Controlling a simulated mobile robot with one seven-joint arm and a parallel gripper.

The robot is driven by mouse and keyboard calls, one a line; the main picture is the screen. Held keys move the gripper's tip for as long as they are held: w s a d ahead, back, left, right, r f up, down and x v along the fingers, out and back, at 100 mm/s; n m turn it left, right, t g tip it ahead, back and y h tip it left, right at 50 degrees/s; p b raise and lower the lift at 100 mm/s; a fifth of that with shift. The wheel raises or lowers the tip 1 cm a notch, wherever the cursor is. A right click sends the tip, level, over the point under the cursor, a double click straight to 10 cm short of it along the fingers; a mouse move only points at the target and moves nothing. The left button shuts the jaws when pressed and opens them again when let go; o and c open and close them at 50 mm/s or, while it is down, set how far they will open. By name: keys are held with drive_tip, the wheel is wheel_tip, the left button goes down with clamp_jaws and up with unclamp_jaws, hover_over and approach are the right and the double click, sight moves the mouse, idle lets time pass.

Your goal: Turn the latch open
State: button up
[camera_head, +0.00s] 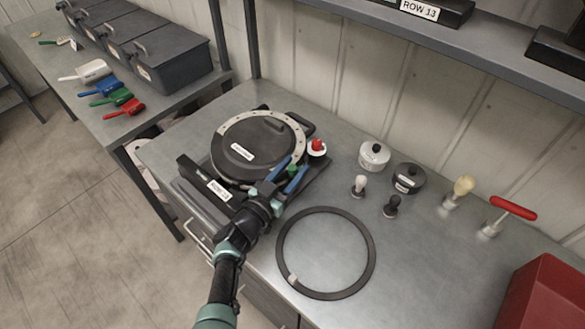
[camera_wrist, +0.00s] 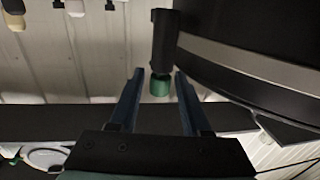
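The seed meter (camera_head: 240,151) is a round dark housing with a pale ring and a labelled black cover, on the bench. A black latch with a green tip stands at its right side; the green tip (camera_head: 292,170) shows between my fingers. In the wrist view the black latch body (camera_wrist: 164,40) hangs beside the round housing wall, with its green end (camera_wrist: 160,87) between the blue fingers. My gripper (camera_head: 295,164), also in the wrist view (camera_wrist: 159,76), is open, a finger on either side of the latch. Gaps show at both sides; contact is not visible.
A red knob on a white base (camera_head: 317,148) stands close beyond the gripper. A black ring (camera_head: 372,250) lies on the bench to the right. Weights, stamps and a red-handled tool (camera_head: 512,207) stand behind it. A ROW 13 shelf (camera_head: 470,40) overhangs the back.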

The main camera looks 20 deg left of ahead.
drive_tip(key=shift+o, duration=0.4)
drive_tip(key=p+v, duration=0.5)
drive_tip(key=v, duration=0.8)
drive_tip(key=shift+w, duration=0.1)
